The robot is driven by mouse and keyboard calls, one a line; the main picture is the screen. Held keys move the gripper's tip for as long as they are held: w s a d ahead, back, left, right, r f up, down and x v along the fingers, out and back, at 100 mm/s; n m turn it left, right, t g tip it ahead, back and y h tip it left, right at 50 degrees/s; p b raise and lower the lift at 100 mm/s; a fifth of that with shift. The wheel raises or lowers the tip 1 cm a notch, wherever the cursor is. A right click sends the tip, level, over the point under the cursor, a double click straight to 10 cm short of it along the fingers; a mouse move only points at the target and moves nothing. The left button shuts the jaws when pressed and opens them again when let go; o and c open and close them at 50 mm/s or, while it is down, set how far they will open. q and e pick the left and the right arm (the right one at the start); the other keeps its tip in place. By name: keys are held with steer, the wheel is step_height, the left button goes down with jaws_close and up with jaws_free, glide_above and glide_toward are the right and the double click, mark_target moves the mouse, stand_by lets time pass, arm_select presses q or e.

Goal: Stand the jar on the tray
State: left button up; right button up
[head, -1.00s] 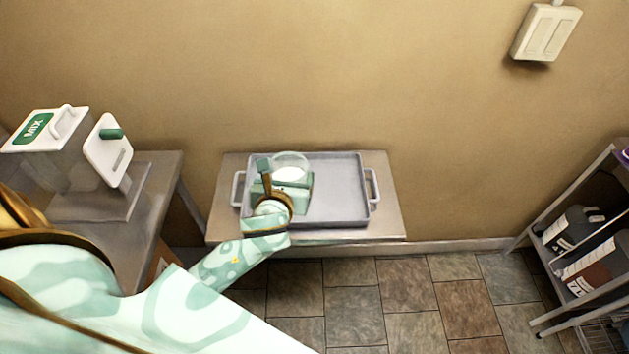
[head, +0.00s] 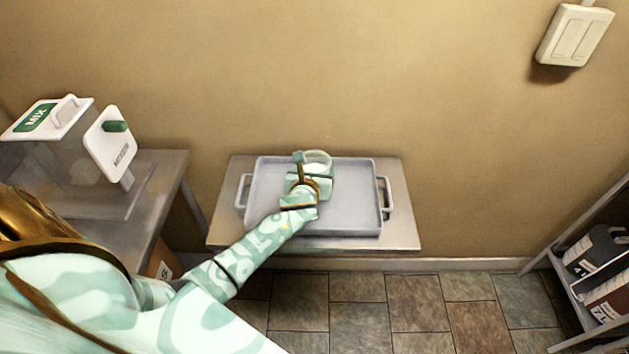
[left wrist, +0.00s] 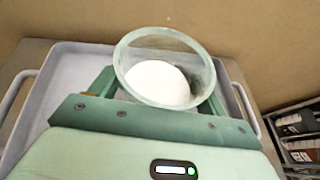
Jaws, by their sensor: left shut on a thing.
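The jar (head: 318,159) is a clear glass cylinder with white contents. My left gripper (head: 314,172) is shut on it, above the middle of the grey tray (head: 350,212). In the left wrist view the jar (left wrist: 165,50) stands between the two green fingers, its open rim toward the camera and a white mound inside. The tray (left wrist: 52,70) shows behind and to the left of it. The jar's base is hidden by the gripper, so I cannot tell whether it touches the tray. My right gripper is not in view.
The tray lies on a small metal table (head: 402,222) against the wall. At left a clear bin marked MIX (head: 60,155) stands on another metal table (head: 165,175). At right a shelf rack (head: 575,290) holds dark bottles (head: 597,249). The tray's right part is clear.

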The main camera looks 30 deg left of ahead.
arm_select(q)
step_height(320, 180, down, 2)
steer(key=shift+f+b, duration=0.2)
steer(key=shift+b, duration=0.15)
steer(key=shift+r, duration=0.15)
steer(key=o, duration=1.5)
steer(key=shift+s+d, duration=0.1)
steer(key=p+v, duration=0.3)
steer(key=v, duration=0.9)
steer(key=shift+p, duration=0.35)
